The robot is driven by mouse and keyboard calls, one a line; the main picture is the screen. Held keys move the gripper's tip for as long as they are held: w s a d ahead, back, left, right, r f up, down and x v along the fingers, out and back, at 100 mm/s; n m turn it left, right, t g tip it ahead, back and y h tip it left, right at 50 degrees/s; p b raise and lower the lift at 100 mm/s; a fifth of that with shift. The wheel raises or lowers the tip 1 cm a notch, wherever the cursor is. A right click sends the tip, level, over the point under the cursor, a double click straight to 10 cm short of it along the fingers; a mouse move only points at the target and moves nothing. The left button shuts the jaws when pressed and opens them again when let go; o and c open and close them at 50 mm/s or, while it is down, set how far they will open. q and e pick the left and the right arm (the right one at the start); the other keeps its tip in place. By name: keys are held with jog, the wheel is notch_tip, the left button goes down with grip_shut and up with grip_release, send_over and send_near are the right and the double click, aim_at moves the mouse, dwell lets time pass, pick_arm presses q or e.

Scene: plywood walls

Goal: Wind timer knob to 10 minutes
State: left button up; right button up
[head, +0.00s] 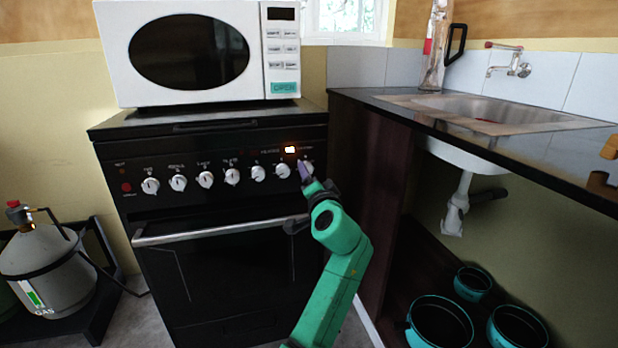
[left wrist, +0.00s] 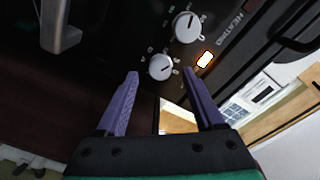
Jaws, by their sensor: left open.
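The black stove (head: 225,165) has a front panel with a row of white round knobs. The rightmost knob (head: 309,166) is partly hidden by my left gripper (head: 303,172) in the head view; I cannot read which knob is the timer. In the left wrist view my left gripper (left wrist: 161,73) is open. Its purple fingers point at the panel, and the end knob (left wrist: 160,67) appears between the fingertips. Contact cannot be told. A neighbouring knob (left wrist: 187,27) has a dark pointer line. My right gripper is not in view.
A lit indicator (head: 290,150) glows above the right knobs. The oven handle (head: 220,231) juts out below them. A white microwave (head: 195,50) stands on the stove. The counter with the sink (head: 470,108) is at right, and a gas cylinder (head: 45,265) at left.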

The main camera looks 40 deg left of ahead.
pick_arm(q)
jog(key=shift+x, duration=1.15)
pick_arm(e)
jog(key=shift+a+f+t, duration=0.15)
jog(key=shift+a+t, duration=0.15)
pick_arm(q)
grip_shut()
jog(key=shift+f, duration=0.15)
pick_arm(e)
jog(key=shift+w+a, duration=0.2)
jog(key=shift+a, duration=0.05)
